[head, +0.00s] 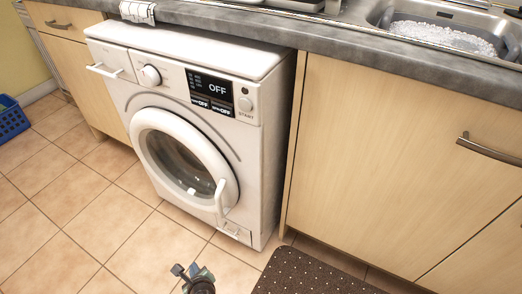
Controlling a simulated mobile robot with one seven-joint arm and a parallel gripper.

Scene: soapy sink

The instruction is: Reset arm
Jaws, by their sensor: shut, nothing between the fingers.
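My gripper (187,270) shows at the bottom of the head view, low over the tiled floor and in front of the washing machine. It is small in the picture. It is shut and holds nothing. Only the end of my arm shows below it; the rest is out of the frame. The gripper appears apart from the machine and the mat.
A white washing machine (123,88) stands under the grey counter, its round door shut and its display reading "OFF". A sink (372,14) with foam is at the top right. A brown dotted mat (305,275) lies at the lower right. A blue basket (12,120) is at the left.

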